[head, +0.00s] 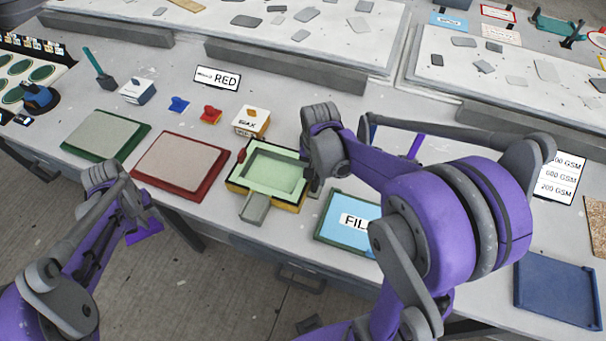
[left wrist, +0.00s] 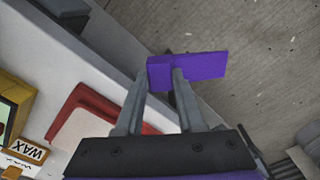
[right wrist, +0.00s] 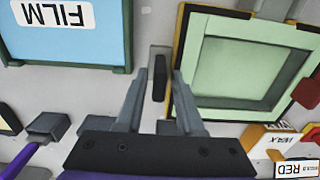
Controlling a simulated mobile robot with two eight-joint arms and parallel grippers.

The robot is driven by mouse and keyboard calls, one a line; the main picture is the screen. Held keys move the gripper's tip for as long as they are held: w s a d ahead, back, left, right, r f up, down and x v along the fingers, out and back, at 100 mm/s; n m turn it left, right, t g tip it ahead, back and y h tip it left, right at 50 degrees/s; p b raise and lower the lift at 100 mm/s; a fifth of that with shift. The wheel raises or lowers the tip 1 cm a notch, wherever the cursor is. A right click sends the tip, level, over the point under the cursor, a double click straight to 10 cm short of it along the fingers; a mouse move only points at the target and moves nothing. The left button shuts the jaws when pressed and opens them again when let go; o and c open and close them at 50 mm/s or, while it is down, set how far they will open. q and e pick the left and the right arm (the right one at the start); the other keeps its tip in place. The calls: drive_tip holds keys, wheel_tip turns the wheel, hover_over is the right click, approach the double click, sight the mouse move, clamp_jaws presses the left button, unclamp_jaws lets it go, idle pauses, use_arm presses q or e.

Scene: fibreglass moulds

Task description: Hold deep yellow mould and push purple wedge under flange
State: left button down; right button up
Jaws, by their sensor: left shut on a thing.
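The deep yellow mould (head: 291,207) sits near the table's front edge with a pale green part (head: 270,177) in it. It also shows at the right of the right wrist view (right wrist: 179,62). My left gripper (head: 135,222) is shut on the purple wedge (head: 147,234), held in front of the table edge over the floor. The wedge (left wrist: 205,66) shows between the fingers in the left wrist view. My right gripper (right wrist: 158,90) is open at the mould's right side. A dark grey piece (right wrist: 159,76) lies between its fingers, and I cannot tell its contact. The flange's underside is hidden.
Left of the mould are the red mould (head: 180,163) and green mould (head: 107,135). The blue FILM tray (head: 340,222) is close on its right. A wax box (head: 251,121), a red wedge (head: 210,115) and a blue wedge (head: 179,104) stand behind. A grey piece (head: 253,207) juts from the mould's front.

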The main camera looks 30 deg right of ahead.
clamp_jaws()
idle(2.0)
